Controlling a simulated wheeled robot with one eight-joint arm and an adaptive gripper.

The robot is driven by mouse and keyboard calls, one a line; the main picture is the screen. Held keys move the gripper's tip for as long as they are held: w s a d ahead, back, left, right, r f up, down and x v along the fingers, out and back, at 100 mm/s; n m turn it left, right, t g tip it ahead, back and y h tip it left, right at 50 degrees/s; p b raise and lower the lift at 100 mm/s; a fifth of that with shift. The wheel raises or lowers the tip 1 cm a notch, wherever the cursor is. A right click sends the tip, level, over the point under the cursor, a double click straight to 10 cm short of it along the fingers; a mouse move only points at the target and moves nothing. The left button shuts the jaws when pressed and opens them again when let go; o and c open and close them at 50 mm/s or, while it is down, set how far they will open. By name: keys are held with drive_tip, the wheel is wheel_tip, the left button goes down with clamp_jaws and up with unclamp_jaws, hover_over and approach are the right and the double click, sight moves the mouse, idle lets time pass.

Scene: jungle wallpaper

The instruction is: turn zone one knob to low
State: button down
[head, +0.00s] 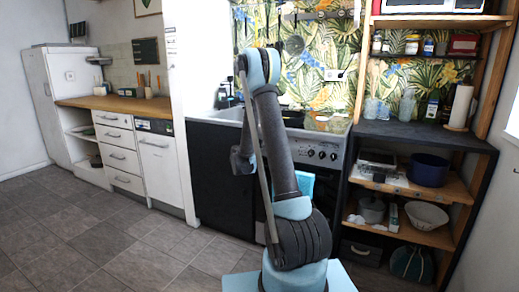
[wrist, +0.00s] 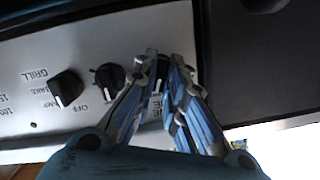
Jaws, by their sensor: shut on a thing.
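In the wrist view my gripper (wrist: 164,66) is at the white control panel (wrist: 40,45), with its two blue-grey fingers closed around a dark knob (wrist: 161,88). The fingers hide most of this knob and its label; only a few letters show, so I cannot read its setting. To its left are a black knob (wrist: 109,80) with "OFF" printed by it and another black knob (wrist: 66,88) near the word "GRILL". In the head view the stove's panel (head: 322,153) shows small knobs behind my arm, and my gripper is hidden there.
A dark counter and wooden shelf unit (head: 400,131) stands right of the stove, holding a blue pot (head: 428,170) and a white bowl (head: 426,215). White drawers (head: 120,158) stand at the left. The tiled floor (head: 110,240) at the left is clear.

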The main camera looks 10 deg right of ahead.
drive_tip(key=shift+w, duration=0.2)
drive_tip(key=m, duration=0.2)
drive_tip(key=shift+m, duration=0.4)
drive_tip(key=c, duration=1.5)
unclamp_jaws()
drive_tip(key=shift+t+y, duration=0.3)
drive_tip(key=shift+y, duration=0.1)
drive_tip(key=shift+f, duration=0.1)
drive_tip(key=shift+s, duration=0.15)
drive_tip(key=shift+a+f+v, duration=0.1)
drive_tip(key=shift+f+v, duration=0.05)
drive_tip(key=shift+v, duration=1)
drive_tip(key=shift+a+f+v, duration=0.1)
drive_tip(key=shift+f+v, duration=0.05)
drive_tip(key=shift+v, duration=1)
drive_tip(key=shift+a+f+v, duration=0.1)
drive_tip(key=shift+f+v, duration=0.05)
drive_tip(key=shift+v, duration=1)
